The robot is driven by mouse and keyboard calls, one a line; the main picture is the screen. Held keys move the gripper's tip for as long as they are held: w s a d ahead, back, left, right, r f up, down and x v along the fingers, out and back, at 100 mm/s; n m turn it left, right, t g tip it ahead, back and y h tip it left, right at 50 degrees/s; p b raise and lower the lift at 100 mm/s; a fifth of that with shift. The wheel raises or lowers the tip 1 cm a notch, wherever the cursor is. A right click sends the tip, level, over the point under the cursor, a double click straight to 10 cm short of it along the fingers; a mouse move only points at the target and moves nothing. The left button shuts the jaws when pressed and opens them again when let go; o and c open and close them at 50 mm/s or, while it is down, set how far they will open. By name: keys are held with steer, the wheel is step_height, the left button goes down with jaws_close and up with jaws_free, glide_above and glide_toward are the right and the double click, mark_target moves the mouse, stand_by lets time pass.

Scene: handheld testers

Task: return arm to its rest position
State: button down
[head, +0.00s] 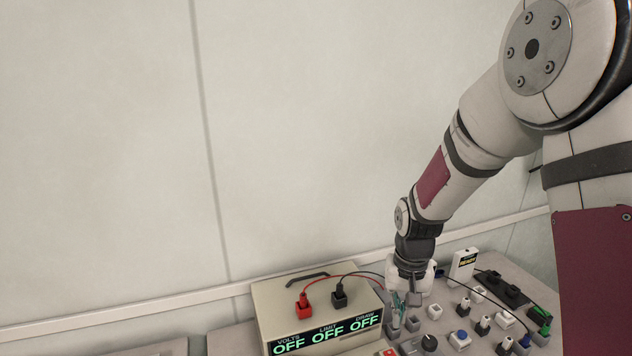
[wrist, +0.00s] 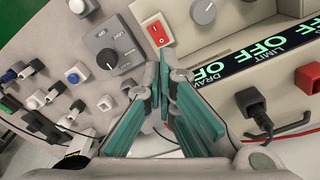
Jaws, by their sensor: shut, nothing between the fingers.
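My gripper (head: 399,308) hangs at the end of my arm, pointing down just right of the beige power supply and above the bench equipment. In the wrist view its teal-padded fingers (wrist: 169,82) converge at the tips, shut with nothing held. My arm reaches down from the upper right of the head view. Whether the fingertips touch anything below cannot be told.
The power supply (head: 268,303) shows OFF on its display, with a red plug (head: 304,301) and a black plug (head: 339,297) on top. Their cables run close behind my gripper. A red switch (wrist: 156,30) and a grey knob panel (wrist: 113,47) lie near the fingers.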

steer(key=s+r+t, duration=0.1)
steer(key=s+r, duration=0.4)
steer(key=r, duration=0.5)
steer(key=s+r+n+t, duration=0.1)
steer(key=s+r, duration=0.5)
steer(key=s, duration=0.3)
steer(key=s+r+n+t, duration=0.1)
steer(key=s+r+t, duration=0.1)
steer(key=s+r, duration=0.4)
steer(key=s, duration=0.4)
steer(key=shift+s, duration=0.2)
steer(key=shift+d, duration=0.1)
